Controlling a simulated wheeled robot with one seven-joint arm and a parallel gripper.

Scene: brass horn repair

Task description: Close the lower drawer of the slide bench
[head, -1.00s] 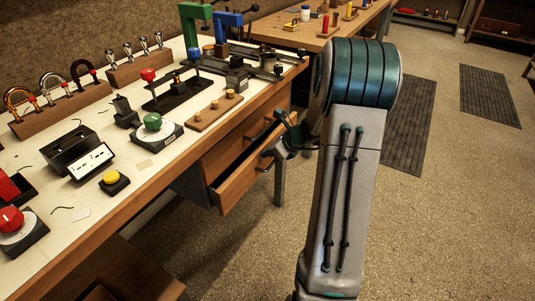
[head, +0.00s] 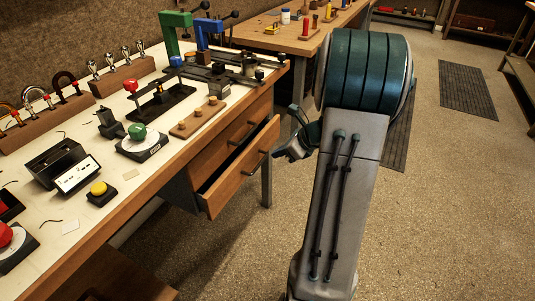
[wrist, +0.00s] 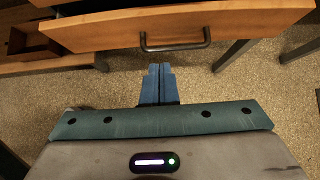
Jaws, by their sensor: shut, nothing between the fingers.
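The lower drawer (head: 238,178) of the slide bench (head: 152,178) stands pulled out, its inside showing from above in the head view. Its wooden front with a dark bar handle (wrist: 175,46) spans the top of the wrist view. My gripper (head: 278,154) is just to the right of the drawer front in the head view, apart from it. In the wrist view my gripper's blue fingers (wrist: 158,70) are together and empty, pointing at the drawer front just below the handle. The upper drawer (head: 250,119) looks closed above it.
A bench leg (head: 267,184) stands just behind the lower drawer. Tools and several fixtures cover the bench top. Another wooden compartment (wrist: 35,42) shows at left in the wrist view. The floor (head: 225,255) in front is clear.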

